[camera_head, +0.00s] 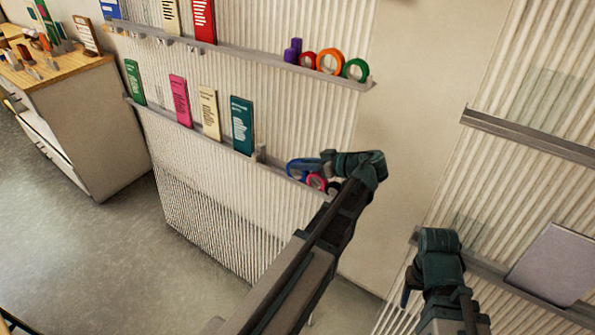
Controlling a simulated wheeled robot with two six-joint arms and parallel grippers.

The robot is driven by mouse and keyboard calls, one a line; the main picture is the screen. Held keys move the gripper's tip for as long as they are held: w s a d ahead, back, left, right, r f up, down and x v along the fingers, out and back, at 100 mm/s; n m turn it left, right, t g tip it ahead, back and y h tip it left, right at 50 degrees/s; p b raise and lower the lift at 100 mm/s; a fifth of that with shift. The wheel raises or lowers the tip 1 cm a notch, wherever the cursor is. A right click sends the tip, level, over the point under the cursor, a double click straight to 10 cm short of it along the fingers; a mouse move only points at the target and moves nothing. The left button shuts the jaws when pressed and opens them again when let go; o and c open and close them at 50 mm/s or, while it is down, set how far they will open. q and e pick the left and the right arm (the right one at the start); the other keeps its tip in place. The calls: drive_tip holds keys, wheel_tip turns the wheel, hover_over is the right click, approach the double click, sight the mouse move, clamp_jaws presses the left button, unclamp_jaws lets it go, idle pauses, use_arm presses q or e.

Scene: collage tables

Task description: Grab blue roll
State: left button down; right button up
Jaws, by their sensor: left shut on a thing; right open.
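The blue roll (297,166) is a ring at the right end of the lower shelf (270,165) on the ribbed wall panel. My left gripper (321,165) is at the blue roll's right side and is shut on it. Part of the roll is hidden by the gripper. Whether the roll still touches the shelf cannot be told. My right gripper (408,290) is open and empty, low at the right, apart from the rolls.
A pink roll (316,181) sits close below my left gripper. Red (307,59), orange (330,61) and green (356,69) rolls stand on the upper shelf (270,58). A teal booklet (242,125) stands left of the blue roll. A grey panel (552,263) leans at the right.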

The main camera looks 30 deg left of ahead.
use_arm(q)
drive_tip(key=shift+r, duration=0.1)
idle(0.7)
drive_tip(key=shift+r+p, duration=0.4)
drive_tip(key=shift+p, duration=0.05)
wheel_tip(320, 180, up, 3)
drive_tip(key=p, duration=0.2)
drive_tip(key=shift+f+p, duration=0.15)
drive_tip(key=shift+p, duration=0.2)
drive_tip(key=s+a+r+p, duration=0.1)
drive_tip(key=s+a, duration=0.8)
drive_tip(key=a, duration=0.4)
drive_tip(key=shift+s+r, duration=0.2)
drive_tip(key=shift+r, duration=0.05)
